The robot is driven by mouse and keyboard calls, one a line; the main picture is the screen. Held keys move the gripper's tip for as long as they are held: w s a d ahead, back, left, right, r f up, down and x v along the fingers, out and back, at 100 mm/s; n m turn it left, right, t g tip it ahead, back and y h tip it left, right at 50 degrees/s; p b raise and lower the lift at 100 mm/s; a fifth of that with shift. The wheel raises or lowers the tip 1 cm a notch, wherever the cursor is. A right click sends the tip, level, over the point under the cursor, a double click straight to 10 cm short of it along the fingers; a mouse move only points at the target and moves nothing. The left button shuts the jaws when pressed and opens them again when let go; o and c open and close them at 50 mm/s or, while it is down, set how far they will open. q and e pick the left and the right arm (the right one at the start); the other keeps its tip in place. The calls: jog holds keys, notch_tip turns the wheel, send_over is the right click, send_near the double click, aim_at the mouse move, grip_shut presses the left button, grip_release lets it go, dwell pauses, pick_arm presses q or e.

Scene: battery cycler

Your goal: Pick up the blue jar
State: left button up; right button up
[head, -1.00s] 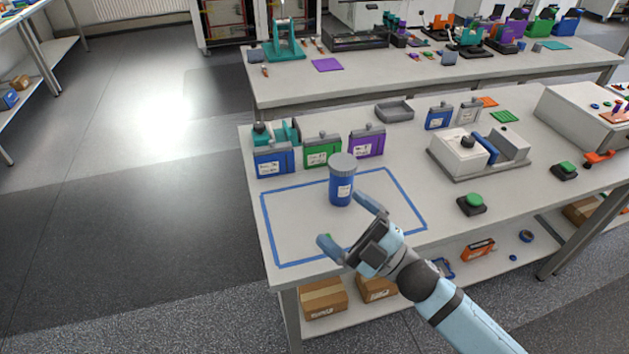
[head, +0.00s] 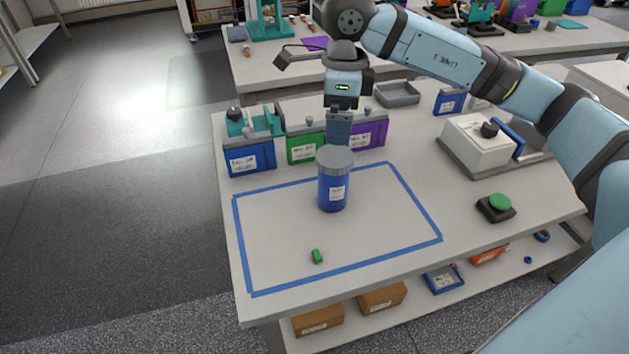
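The blue jar (head: 333,192) with a grey lid and a white label stands upright inside the blue tape outline on the table, in the head view. My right gripper (head: 338,136) points down directly above or just behind the lid in the picture. Its fingers are seen edge-on and overlap each other, and their lower ends meet the lid's outline, so I cannot tell whether they are open or touch the jar. My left gripper is not in view.
A small green piece (head: 317,256) lies inside the tape outline (head: 345,264). Blue (head: 250,158), green (head: 301,149) and purple (head: 369,134) boxes stand close behind the jar. A green button (head: 497,204) and a white device (head: 482,150) are at right.

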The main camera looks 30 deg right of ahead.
aim_at(337, 155)
jog(key=shift+h, duration=0.3)
jog(key=f, duration=0.7)
jog(key=shift+w+d+f, duration=0.1)
jog(key=shift+d+f, duration=0.2)
jog(key=shift+d, duration=0.05)
jog(key=f, duration=0.5)
jog(key=shift+w+f, duration=0.35)
jog(key=c, duration=1)
jog(key=shift+c, duration=0.6)
jog(key=shift+r, duration=0.2)
